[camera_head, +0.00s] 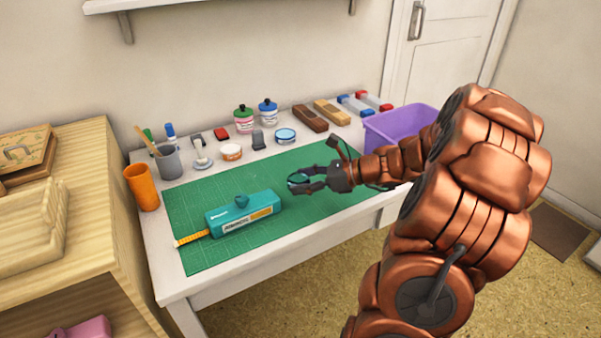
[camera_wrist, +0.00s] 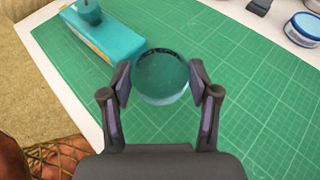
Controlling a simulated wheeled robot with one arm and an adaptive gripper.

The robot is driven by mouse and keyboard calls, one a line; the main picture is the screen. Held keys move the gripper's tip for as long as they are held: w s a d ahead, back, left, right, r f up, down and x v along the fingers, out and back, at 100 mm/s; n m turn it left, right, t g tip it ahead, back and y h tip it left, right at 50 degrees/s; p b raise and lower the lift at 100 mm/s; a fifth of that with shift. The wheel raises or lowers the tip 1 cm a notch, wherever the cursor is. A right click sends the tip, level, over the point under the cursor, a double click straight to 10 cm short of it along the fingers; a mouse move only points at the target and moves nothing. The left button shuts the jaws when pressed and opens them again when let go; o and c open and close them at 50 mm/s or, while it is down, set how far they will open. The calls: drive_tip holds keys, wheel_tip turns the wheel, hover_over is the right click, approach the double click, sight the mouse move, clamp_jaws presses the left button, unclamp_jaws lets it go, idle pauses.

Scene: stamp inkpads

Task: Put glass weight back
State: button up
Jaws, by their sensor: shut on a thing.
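The glass weight (camera_wrist: 162,78) is a clear, round dome, and the green mat shows through it. My gripper (camera_wrist: 160,85) is shut on it, with one finger on each side. In the head view my gripper (camera_head: 303,184) holds the glass weight (camera_head: 298,178) over the green cutting mat (camera_head: 330,209), toward its right part. I cannot tell exactly how high above the mat it is. The teal tape dispenser (camera_head: 241,212) lies on the mat to the left of my gripper. It also shows at the upper left of the wrist view (camera_wrist: 105,36).
Along the back stand ink bottles (camera_head: 244,122), round tins (camera_head: 285,136), wooden blocks (camera_head: 310,118) and red-and-blue pieces (camera_head: 365,103). An orange cup (camera_head: 142,187) and a grey pen cup (camera_head: 168,161) are at the left. A purple bin (camera_head: 400,125) is at the right. The mat's front right is clear.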

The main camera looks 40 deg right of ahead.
drive_tip(key=w+d, duration=0.1)
drive_tip(key=w, duration=0.1)
drive_tip(key=w+d, duration=0.2)
drive_tip(key=w, duration=0.1)
drive_tip(key=w+d, duration=0.1)
drive_tip(key=w, duration=0.2)
drive_tip(key=shift+d+f, duration=0.25)
drive_tip(key=shift+f, duration=1.9)
drive_tip(key=shift+f, duration=0.15)
drive_tip(key=o, duration=1.4)
